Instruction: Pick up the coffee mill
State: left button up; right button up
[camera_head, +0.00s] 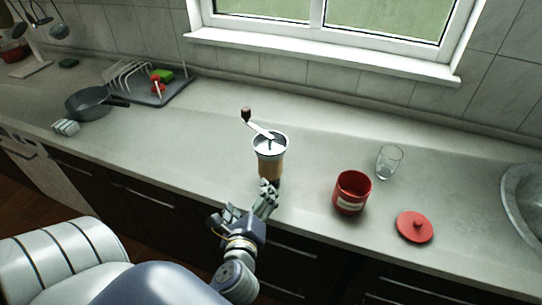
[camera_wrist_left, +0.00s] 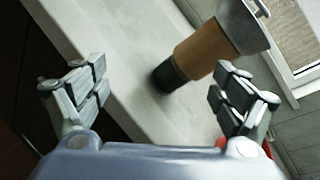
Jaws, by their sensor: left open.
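The coffee mill (camera_head: 269,163) stands upright on the counter, with a metal top, a wooden body and a crank with a dark knob. In the left wrist view the mill (camera_wrist_left: 200,53) shows ahead, between the spread fingers and closer to the right finger. My left gripper (camera_head: 248,207) is open and empty at the counter's front edge, just in front of the mill; one finger partly covers the mill's base in the head view. The left gripper's fingers (camera_wrist_left: 158,100) are wide apart in the wrist view. My right gripper is not in view.
A red canister (camera_head: 351,193), its red lid (camera_head: 415,227) and a glass (camera_head: 389,162) stand right of the mill. A sink (camera_head: 524,205) is at the far right. A pan (camera_head: 90,102) and dish rack (camera_head: 160,92) are at the left.

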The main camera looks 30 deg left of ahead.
aim_at(268, 163)
pick_arm(q)
jog(key=w+r+m+t, duration=0.1)
jog(key=w+r+m, duration=0.1)
jog(key=m, duration=0.1)
jog(key=w+r+m+t+p, duration=0.1)
jog(key=w+r+m, duration=0.1)
jog(key=m, duration=0.1)
jog(key=w+r+m+t, duration=0.1)
jog(key=w+r+m, duration=0.1)
jog(key=m, duration=0.1)
jog(key=shift+w+d+m+t+p, duration=0.2)
jog(key=shift+d+m+t+p, duration=0.1)
jog(key=shift+d+p, duration=0.1)
jog(key=x, duration=0.2)
jog(key=p+x, duration=0.1)
jog(key=x, duration=0.2)
jog(key=shift+f+p, duration=0.2)
jog(key=shift+p, duration=0.1)
jog(key=shift+w+a+f, duration=0.15)
jog(key=shift+w+a, duration=0.05)
jog(key=shift+w, duration=0.3)
jog(key=shift+s, duration=0.1)
jog(key=shift+c, duration=1.1)
jog(key=c, duration=1.3)
